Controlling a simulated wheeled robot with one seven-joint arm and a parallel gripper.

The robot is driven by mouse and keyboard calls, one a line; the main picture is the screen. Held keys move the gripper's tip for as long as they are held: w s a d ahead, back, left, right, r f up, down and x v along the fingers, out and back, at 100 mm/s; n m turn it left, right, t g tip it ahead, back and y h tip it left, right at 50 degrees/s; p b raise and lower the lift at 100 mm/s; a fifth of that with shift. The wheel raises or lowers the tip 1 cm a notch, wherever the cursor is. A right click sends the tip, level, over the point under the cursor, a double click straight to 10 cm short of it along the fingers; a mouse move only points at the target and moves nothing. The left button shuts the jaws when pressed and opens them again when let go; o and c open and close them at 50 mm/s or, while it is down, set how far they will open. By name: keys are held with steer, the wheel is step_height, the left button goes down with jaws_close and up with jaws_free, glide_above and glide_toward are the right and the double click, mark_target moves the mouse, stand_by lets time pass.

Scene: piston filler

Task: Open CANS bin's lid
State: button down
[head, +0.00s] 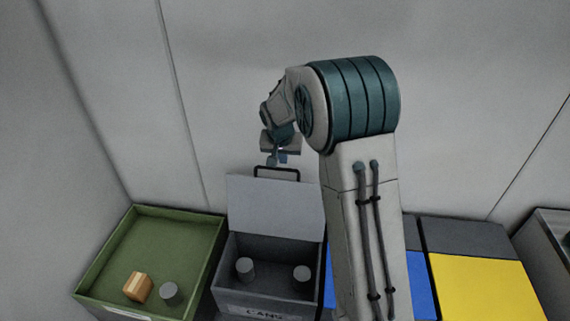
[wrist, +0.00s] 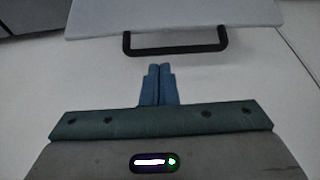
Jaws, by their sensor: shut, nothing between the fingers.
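The CANS bin (head: 263,301) is a dark grey box in the lower middle of the head view, with "CANS" on its front label. Its light grey lid (head: 275,206) stands raised at the back, and the inside shows. A black bar handle (head: 277,169) is on the lid's upper edge. In the wrist view the handle (wrist: 176,49) lies ahead of the fingertips, with the lid (wrist: 170,18) beyond it. My gripper (head: 277,161) is just above the handle in the head view. In the wrist view my gripper (wrist: 159,68) has its blue fingers together, empty, apart from the handle.
Two grey cans (head: 245,269) (head: 302,277) are inside the bin. A green tray (head: 149,237) to the left holds a tan box (head: 137,287) and a grey can (head: 171,293). Blue (head: 421,288) and yellow (head: 487,286) bins are to the right. A wall stands close behind.

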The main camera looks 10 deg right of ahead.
steer(key=s+d+r+p, duration=0.1)
steer(key=s+r+p, duration=0.1)
steer(key=s+r, duration=0.3)
steer(key=s+d+r+n+p, duration=0.1)
steer(key=s+r, duration=0.5)
steer(key=s, duration=0.7)
steer(key=s+d+r+n+p, duration=0.1)
steer(key=s+d+r+p, duration=0.1)
steer(key=s+r, duration=0.4)
steer(key=s+p, duration=0.1)
steer(key=s, duration=0.2)
steer(key=shift+d+g+y, duration=0.15)
steer(key=shift+g+y, duration=0.25)
steer(key=c, duration=2)
jaws_free()
steer(key=shift+n, duration=0.5)
steer(key=s+p, duration=0.1)
steer(key=s, duration=0.6)
steer(key=shift+p, duration=0.3)
steer(key=o, duration=0.5)
steer(key=shift+s, duration=0.2)
steer(key=shift+f, duration=0.1)
